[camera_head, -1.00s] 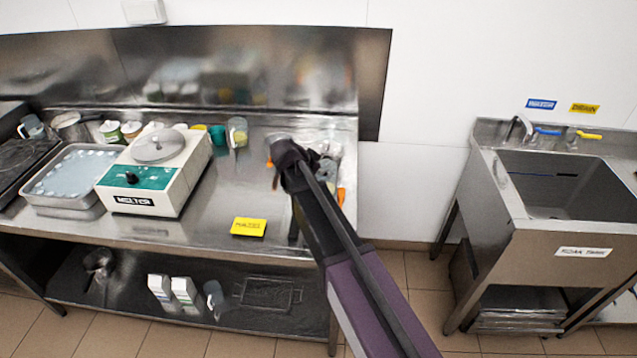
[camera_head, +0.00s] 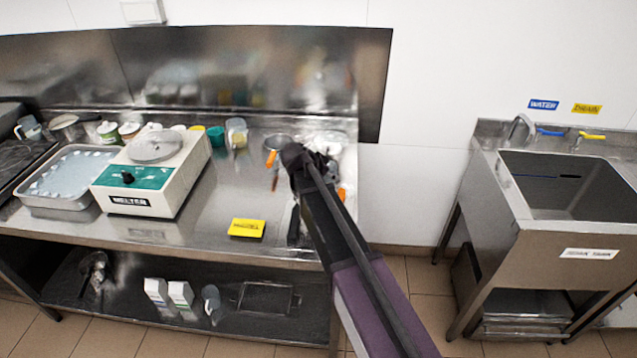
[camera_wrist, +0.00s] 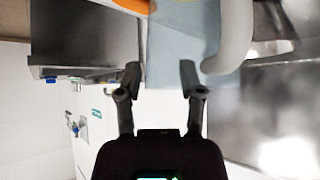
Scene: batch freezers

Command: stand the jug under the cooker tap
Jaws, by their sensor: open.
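A pale blue-grey jug (camera_wrist: 180,40) with a curved light handle (camera_wrist: 237,38) fills the top middle of the wrist view. My gripper (camera_wrist: 160,78) is open, its two fingertips at the jug's lower edge in that picture. I cannot tell whether they touch it. In the head view my gripper's end (camera_head: 308,160) is over the right end of the steel table (camera_head: 215,215), and my arm hides most of what is there. I cannot make out a cooker tap for sure in either view.
The melter (camera_head: 150,180) and a steel tray (camera_head: 65,205) stand at left on the table. A small pan (camera_head: 278,142) with an orange handle is beside my gripper. A sink (camera_head: 570,215) with taps stands at right, across a floor gap.

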